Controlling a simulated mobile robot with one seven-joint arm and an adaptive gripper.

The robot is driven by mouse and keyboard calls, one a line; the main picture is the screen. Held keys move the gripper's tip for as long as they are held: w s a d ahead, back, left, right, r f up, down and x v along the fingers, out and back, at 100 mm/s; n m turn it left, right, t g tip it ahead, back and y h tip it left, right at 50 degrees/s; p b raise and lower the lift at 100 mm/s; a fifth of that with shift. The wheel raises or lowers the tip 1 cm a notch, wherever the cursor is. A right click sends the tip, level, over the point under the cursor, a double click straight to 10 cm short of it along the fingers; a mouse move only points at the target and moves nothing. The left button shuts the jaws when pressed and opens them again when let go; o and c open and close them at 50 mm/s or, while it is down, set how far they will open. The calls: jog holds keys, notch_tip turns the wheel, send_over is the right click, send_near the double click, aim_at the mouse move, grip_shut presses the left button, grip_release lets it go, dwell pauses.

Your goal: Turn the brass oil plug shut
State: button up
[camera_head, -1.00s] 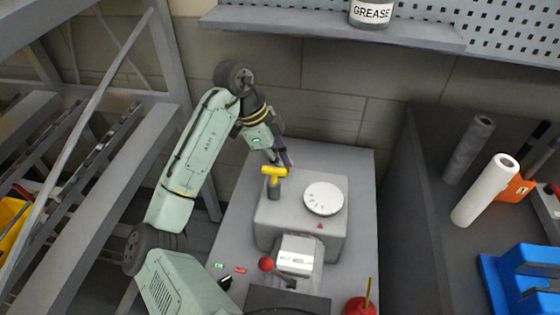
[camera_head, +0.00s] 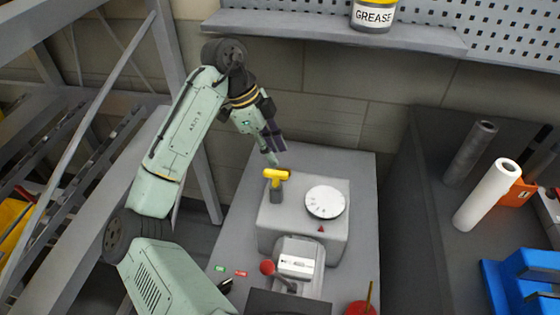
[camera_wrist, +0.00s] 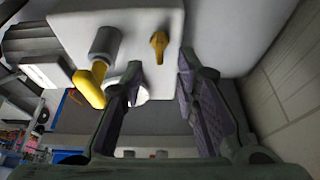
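A small brass-coloured, wing-shaped plug (camera_wrist: 159,46) sits on the pale grey housing (camera_wrist: 70,22) in the wrist view. I cannot pick it out in the head view. A yellow T-handle (camera_wrist: 91,86) on a grey stem stands beside it, and shows on top of the housing in the head view (camera_head: 277,174). My gripper (camera_wrist: 163,85) is open and empty. The gap between its fingers lies below the plug in the wrist picture, apart from it. In the head view my gripper (camera_head: 273,155) hangs just behind the T-handle.
A white dial (camera_head: 325,202) is on the housing's top. A red-knobbed lever (camera_head: 267,267) is at its front. A wall (camera_head: 310,100) rises behind, with a shelf (camera_head: 330,30) holding a grease tin (camera_head: 372,15). A grey frame (camera_head: 185,100) stands left. A white roll (camera_head: 487,195) lies right.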

jog(key=w+a, duration=0.2)
jog(key=a, duration=0.9)
jog(key=shift+w+a+f, duration=0.15)
jog(key=shift+w+a, duration=0.05)
jog(key=shift+a, duration=0.05)
